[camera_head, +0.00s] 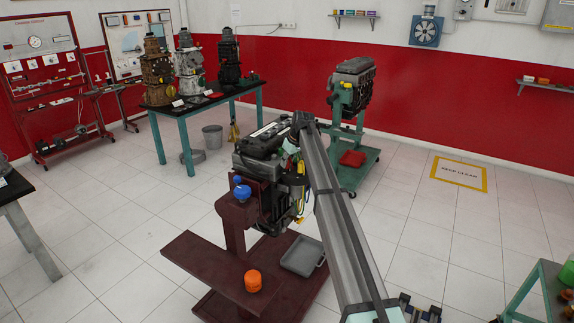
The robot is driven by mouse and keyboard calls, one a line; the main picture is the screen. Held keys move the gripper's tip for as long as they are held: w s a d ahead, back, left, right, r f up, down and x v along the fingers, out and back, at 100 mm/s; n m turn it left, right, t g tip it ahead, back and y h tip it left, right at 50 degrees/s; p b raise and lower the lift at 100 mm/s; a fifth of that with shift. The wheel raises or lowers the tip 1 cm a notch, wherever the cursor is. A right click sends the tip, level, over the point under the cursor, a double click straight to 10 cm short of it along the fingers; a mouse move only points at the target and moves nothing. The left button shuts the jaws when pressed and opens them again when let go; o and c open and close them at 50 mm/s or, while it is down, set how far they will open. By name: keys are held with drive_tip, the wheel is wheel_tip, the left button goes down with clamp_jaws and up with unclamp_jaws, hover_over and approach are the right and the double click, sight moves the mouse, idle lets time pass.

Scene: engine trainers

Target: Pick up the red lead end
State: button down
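I cannot make out a red lead end; it is too small to tell or hidden. The near engine (262,143) sits on a dark red stand (235,225) in the middle of the view. Small yellow parts (300,167) show on its right side, close to my arm. My grey arm crosses from the bottom of the view up to a dark joint beside the engine's top. My gripper does not show clearly; the arm hides what lies behind it.
A blue cap (242,192) and an orange container (253,281) are on the red stand, with a grey tray (303,256) on its base. Another engine (352,85) stands behind on a green stand.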

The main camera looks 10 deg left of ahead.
idle(0.3)
wheel_tip(320, 180, up, 20)
drive_tip(key=shift+p, duration=0.35)
drive_tip(key=shift+a, duration=0.1)
idle(0.7)
